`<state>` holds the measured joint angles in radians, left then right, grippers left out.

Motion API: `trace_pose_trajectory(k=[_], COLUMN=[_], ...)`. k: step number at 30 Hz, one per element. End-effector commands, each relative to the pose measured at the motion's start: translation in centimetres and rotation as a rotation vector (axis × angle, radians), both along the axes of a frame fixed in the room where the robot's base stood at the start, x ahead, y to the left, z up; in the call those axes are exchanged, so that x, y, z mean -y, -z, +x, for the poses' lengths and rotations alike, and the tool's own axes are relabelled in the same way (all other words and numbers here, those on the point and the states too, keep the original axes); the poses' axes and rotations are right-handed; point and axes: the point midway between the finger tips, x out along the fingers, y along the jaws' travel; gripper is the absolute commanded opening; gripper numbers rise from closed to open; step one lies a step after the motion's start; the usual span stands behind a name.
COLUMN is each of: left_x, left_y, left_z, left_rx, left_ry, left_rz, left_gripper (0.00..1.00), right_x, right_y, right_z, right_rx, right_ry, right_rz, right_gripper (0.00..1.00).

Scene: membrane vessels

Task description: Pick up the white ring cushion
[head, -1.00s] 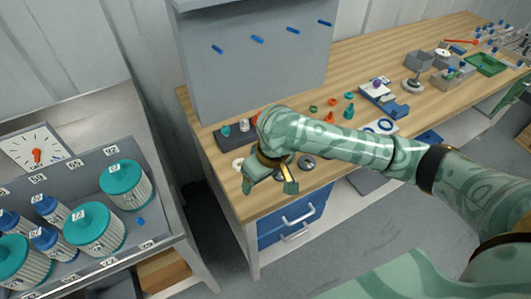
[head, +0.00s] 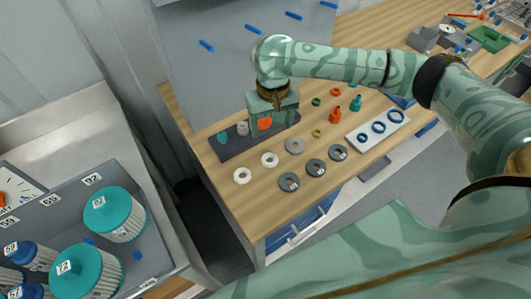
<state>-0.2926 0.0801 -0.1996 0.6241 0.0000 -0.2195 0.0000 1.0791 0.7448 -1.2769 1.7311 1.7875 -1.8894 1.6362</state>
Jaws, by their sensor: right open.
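Two white rings lie flat on the wooden bench: one nearer the left edge (head: 242,176) and one just right of it (head: 269,160). I cannot tell which of them is the cushion meant. My right gripper (head: 272,121) is open, pointing down over the dark holder strip behind the rings, apart from both white rings. An orange piece (head: 265,124) shows between its fingers; I cannot tell whether they touch it. My left gripper is not in view.
The dark strip (head: 232,148) also holds a teal and a pale piece. Several dark grey discs (head: 316,167) lie in front. A white plate with blue rings (head: 378,129) and small orange, green and teal parts stand right. A grey pegboard (head: 235,70) rises behind.

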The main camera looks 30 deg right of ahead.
Motion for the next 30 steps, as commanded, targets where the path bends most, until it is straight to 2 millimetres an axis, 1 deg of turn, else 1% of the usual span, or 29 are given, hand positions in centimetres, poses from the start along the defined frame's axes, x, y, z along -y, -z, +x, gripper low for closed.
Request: trace_pose_trajectory(k=[1, 3, 6, 9, 12, 17, 20, 24, 26, 28, 30], left_x=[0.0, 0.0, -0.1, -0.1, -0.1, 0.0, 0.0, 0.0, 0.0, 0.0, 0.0], left_y=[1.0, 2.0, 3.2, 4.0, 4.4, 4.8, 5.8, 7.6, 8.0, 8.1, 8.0], left_z=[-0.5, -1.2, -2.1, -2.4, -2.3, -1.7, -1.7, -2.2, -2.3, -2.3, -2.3], left_rx=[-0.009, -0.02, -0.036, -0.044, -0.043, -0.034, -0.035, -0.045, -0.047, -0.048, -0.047], left_ry=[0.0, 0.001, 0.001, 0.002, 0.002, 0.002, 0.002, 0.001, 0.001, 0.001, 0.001], left_rz=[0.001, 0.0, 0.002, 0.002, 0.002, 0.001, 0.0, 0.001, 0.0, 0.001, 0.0], left_gripper=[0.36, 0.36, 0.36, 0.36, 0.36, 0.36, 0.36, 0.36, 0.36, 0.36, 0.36], right_x=[-0.1, -0.1, -0.1, -0.1, -0.1, -0.1, -0.1, -0.1, -0.1, -0.1, -0.1], right_y=[1.8, 3.8, 6.3, 8.2, 9.2, 9.9, 11.2, 13.8, 14.6, 14.9, 14.7], right_z=[-0.1, -0.1, -0.1, 0.0, 0.0, 0.1, 0.5, 0.9, 0.9, 1.0, 1.0], right_rx=[-0.007, -0.007, -0.007, -0.005, -0.003, -0.001, -0.002, -0.006, -0.003, -0.001, 0.001], right_ry=[-0.001, -0.001, -0.001, -0.001, -0.002, -0.002, -0.001, -0.002, -0.003, -0.003, -0.003], right_rz=[0.002, 0.003, 0.002, 0.001, 0.002, 0.002, 0.002, 0.002, 0.0, 0.0, 0.0], right_gripper=[0.71, 0.71, 0.71, 0.71, 0.71, 0.71, 0.71, 0.71, 0.71, 0.71, 0.71])
